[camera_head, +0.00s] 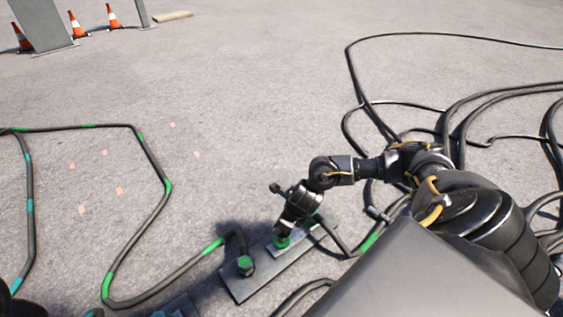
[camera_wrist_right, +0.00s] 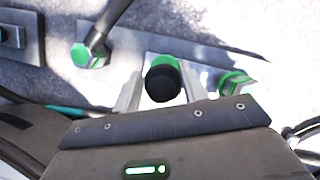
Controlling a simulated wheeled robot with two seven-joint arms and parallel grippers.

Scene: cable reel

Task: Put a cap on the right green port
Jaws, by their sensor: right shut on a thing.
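A grey metal plate (camera_head: 268,272) on the ground carries green fittings. The left fitting (camera_head: 245,264) has a black cable with green bands running into it; it also shows in the right wrist view (camera_wrist_right: 90,55). My right gripper (camera_head: 281,236) reaches down over the plate at a green port (camera_head: 281,244). In the right wrist view its fingers (camera_wrist_right: 161,90) are shut on a round black cap (camera_wrist_right: 162,82). Green shows just behind the cap; I cannot tell whether the cap touches the port. Another green fitting (camera_wrist_right: 235,79) is right of the fingers. My left gripper is not in view.
Black cables (camera_head: 430,105) lie in loops at the right. A cable with green bands (camera_head: 155,215) bends across the left ground. Traffic cones (camera_head: 77,25) and a grey post stand far back left. The middle ground is mostly clear, with small pink marks.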

